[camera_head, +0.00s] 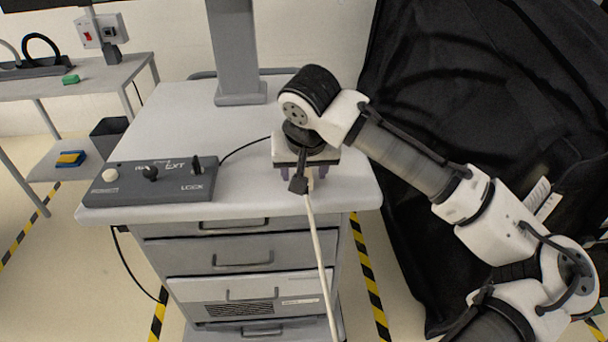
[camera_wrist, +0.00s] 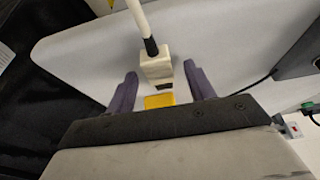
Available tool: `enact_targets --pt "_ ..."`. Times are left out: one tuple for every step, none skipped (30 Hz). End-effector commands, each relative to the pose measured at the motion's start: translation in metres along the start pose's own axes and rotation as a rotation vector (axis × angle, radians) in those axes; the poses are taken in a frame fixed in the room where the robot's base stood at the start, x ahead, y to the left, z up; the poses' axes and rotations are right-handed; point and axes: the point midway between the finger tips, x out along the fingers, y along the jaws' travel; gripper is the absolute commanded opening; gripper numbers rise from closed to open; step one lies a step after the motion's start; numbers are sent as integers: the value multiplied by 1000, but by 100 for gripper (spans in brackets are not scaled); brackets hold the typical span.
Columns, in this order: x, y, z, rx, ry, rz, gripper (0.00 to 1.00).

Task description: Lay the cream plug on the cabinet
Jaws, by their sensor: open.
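The cream plug (camera_wrist: 157,67) is between the two purple fingers of my gripper (camera_wrist: 160,72) in the wrist view. The fingers are open, with a small gap visible on each side of the plug. A yellow patch shows just below the plug in that view. The plug is over the grey-white cabinet top (camera_head: 238,130); whether it touches the surface is hard to tell. In the head view my gripper (camera_head: 303,172) points down near the cabinet's front right, mostly hiding the plug. The plug's cream cord (camera_head: 318,240) runs down past the cabinet's front edge.
A dark control box (camera_head: 150,181) with knobs stands at the cabinet's front left, with a black cable. A grey column (camera_head: 233,50) rises at the back. A black-covered cart (camera_head: 440,90) stands close on the right. The cabinet top between box and column is clear.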

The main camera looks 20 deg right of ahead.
Motion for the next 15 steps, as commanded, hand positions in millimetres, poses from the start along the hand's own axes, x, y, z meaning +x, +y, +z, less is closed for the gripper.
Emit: enact_targets --pt "1 0 0 0 0 0 54" --pt "2 0 0 0 1 0 54" --pt "2 0 0 0 1 0 54" --pt "2 0 0 0 1 0 54" --pt "2 0 0 0 1 0 54" --pt "2 0 0 0 1 0 54" --pt "2 0 0 0 1 0 51" --pt "1 0 0 0 1 0 47" --pt "1 0 0 0 0 0 42" --pt "1 0 0 0 0 0 38" --pt "1 0 0 0 0 0 34" --pt "1 0 0 0 0 0 29" --pt "1 0 0 0 0 0 25" --pt "1 0 0 0 0 0 21" --pt "1 0 0 0 0 0 16"
